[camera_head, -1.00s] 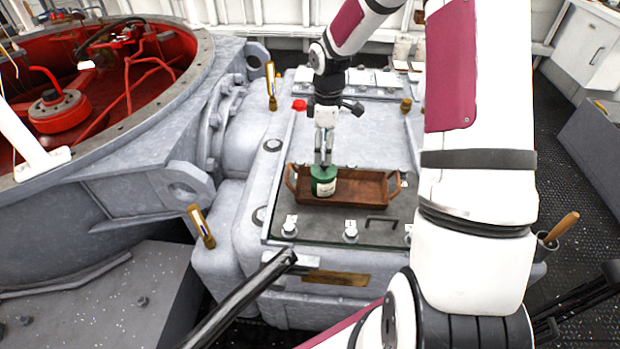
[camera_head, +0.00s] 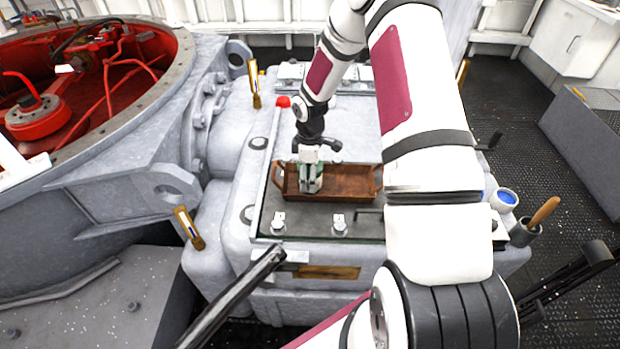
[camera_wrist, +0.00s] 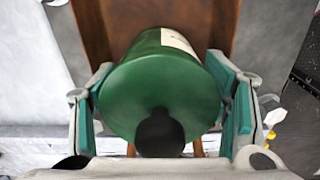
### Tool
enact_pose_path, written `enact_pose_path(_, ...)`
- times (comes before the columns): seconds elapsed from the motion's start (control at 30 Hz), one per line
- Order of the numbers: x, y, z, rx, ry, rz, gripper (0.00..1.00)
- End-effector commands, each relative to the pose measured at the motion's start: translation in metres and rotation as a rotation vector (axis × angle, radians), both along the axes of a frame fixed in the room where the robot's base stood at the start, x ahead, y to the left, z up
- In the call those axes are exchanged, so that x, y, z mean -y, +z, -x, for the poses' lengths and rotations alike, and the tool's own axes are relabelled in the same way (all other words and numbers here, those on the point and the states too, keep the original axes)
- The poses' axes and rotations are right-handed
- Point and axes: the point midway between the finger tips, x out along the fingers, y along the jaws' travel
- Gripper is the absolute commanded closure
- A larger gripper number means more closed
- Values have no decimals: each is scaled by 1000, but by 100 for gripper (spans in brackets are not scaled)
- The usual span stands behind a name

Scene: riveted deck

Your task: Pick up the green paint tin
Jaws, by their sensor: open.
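The green paint tin (camera_wrist: 170,90) is large in the wrist view, its green top with a dark round knob facing the camera and a pale label on its side. It stands at the left end of a brown wooden tray (camera_head: 350,183). My gripper (camera_head: 311,186) is right over the tin and hides most of it in the head view. In the wrist view my gripper (camera_wrist: 168,112) has its teal-padded fingers open, one on each side of the tin. The left pad looks very close to the tin; whether it touches I cannot tell.
The tray has raised walls and end handles, and sits on a grey machine housing with bolts (camera_head: 339,222) in front. At the right are a cup of blue paint (camera_head: 504,199) and a holder with a wooden handle (camera_head: 544,212). A large red-lined opening (camera_head: 100,80) lies left.

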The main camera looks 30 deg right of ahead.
Motion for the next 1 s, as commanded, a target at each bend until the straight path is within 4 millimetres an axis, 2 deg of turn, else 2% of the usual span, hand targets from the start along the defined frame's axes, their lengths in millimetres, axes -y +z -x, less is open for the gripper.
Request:
enact_pose_path(0.1, 0, -10, 0, 0, 1, 0, 31)
enact_pose_path(0.37, 0, -12, 0, 1, 0, 1, 31)
enact_pose_path(0.63, 0, -11, 0, 1, 0, 1, 92)
enact_pose_path(1.0, 0, -5, -1, 4, 0, 2, 94)
